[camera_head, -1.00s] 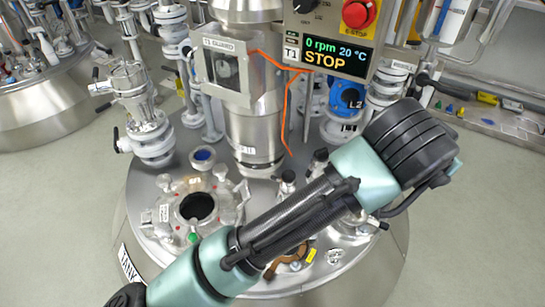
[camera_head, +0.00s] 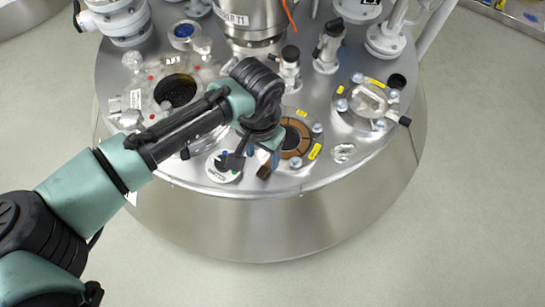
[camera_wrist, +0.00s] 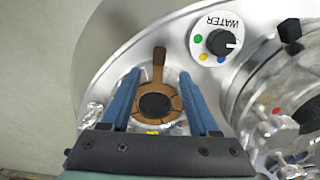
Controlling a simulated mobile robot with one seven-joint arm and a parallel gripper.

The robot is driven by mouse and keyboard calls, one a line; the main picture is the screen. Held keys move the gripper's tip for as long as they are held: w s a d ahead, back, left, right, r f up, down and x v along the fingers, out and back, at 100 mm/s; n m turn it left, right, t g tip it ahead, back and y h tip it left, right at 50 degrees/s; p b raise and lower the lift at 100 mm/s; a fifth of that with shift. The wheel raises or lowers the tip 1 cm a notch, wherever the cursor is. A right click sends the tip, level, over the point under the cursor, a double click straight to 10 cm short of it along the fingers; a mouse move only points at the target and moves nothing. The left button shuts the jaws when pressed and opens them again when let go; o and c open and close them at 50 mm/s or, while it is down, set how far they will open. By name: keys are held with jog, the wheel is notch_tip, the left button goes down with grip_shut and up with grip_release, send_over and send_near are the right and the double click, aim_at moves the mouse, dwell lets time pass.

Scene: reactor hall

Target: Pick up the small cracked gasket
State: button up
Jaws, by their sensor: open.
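The gasket is a brown ring with a straight tab, crossed by dark crack-like lines. In the wrist view the gasket (camera_wrist: 173,103) lies around a dark round opening on a metal flange, its tab pointing up in the picture. My gripper (camera_wrist: 160,74) is open, with one blue finger on each side of the ring and nothing held. In the head view the gasket (camera_head: 304,141) shows beside my gripper (camera_head: 252,158), which hides its left part. The tab end shows below the gripper. Whether the fingers touch the flange I cannot tell.
A white WATER dial (camera_wrist: 217,42) with a black knob stands close by. A large open port (camera_head: 175,90) is to the left, and a clamped sight-glass flange (camera_head: 367,103) to the right. Valves (camera_head: 289,67) rise behind the gasket. The tank's front edge is near; floor lies beyond.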

aim_at(263, 170)
jog(key=shift+s+f+b, duration=0.2)
jog(key=shift+f+b, duration=1.6)
jog(key=shift+f, duration=1.2)
jog(key=shift+c, duration=0.2)
grip_shut()
